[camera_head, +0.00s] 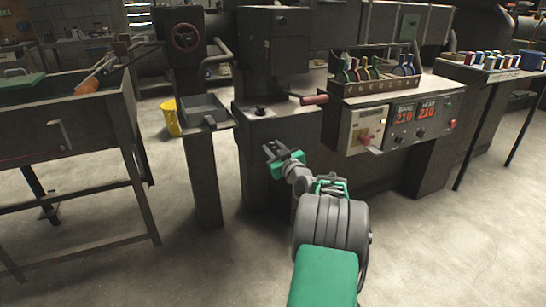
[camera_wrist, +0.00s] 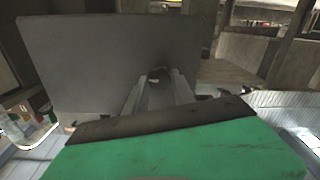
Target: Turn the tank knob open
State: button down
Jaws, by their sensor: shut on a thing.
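My gripper (camera_head: 271,149) is in front of the dark machine cabinet (camera_head: 262,185) in the head view, its fingers pointing up and to the left. In the wrist view its two fingers (camera_wrist: 158,78) converge on a small dark part (camera_wrist: 158,72) at their tips, in front of a flat grey panel (camera_wrist: 85,60). I cannot tell for certain whether this part is the tank knob. A small black knob (camera_head: 260,110) shows on the cabinet's ledge, apart from my gripper. A red handwheel (camera_head: 186,37) is on the post to the left.
A dark metal tank-like table (camera_head: 60,130) stands at the left, a yellow bucket (camera_head: 171,117) behind it. A control panel (camera_head: 405,122) with red displays and a rack of coloured-handled tools (camera_head: 375,80) are at the right. The front floor is clear.

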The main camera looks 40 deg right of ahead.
jog(key=c, duration=1.1)
grip_release()
jog(key=shift+o, duration=0.2)
jog(key=p+v, duration=0.1)
jog(key=v, duration=0.6)
jog(key=shift+s+a, duration=0.2)
jog(key=shift+s, duration=0.2)
